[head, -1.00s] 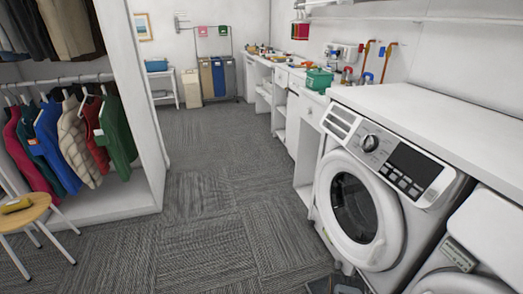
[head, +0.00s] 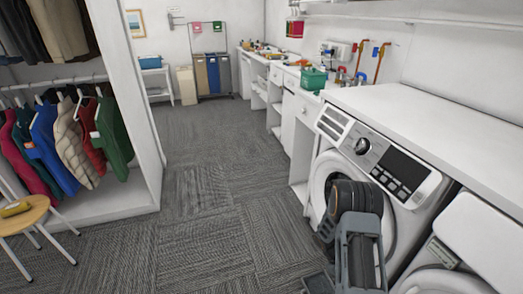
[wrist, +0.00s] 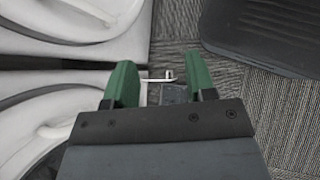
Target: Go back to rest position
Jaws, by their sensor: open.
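My gripper (wrist: 161,75) shows in the wrist view, with two green fingers spread apart. Nothing is held between them. It points down at the grey carpet beside the white machine fronts. A small pale hooked piece and a dark flat piece show beyond and between the fingers; I cannot tell what they are. In the head view, my dark grey arm rises at the lower right, in front of the washing machine (head: 412,199), and covers part of its round door. The gripper's fingers do not show in the head view.
A second white machine (head: 480,235) stands at right. The carpet aisle (head: 200,210) ahead is clear. A clothes rack (head: 65,80) and a wooden-topped stool (head: 22,213) are at left. A counter with a green basket (head: 313,78) runs along the right wall.

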